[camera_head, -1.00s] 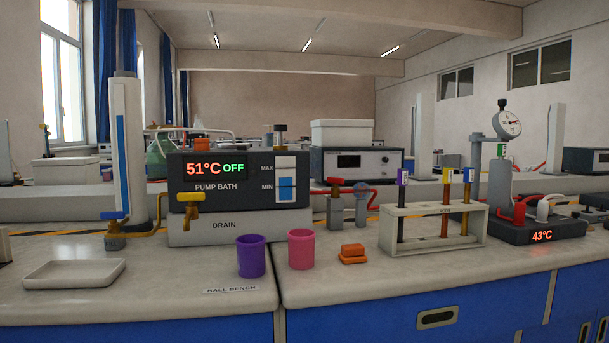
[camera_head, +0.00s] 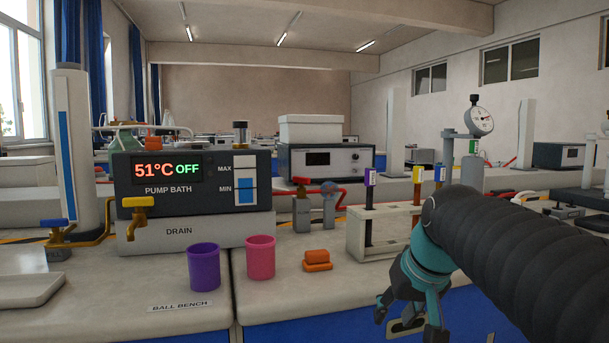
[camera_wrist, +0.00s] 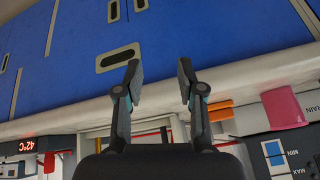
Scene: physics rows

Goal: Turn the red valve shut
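The red valve (camera_head: 303,181) has a red lever handle on top of a small grey fitting, just right of the pump bath on the bench. The lever lies roughly level, and a red hose (camera_head: 343,196) curves beside it. My gripper (camera_head: 406,318) is at the lower right in the head view, in front of the bench and nearer to me than the valve, well apart from it. In the wrist view, its two fingers (camera_wrist: 159,66) are spread with nothing between them.
The pump bath (camera_head: 190,190) reads 51°C OFF and has a yellow tap.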

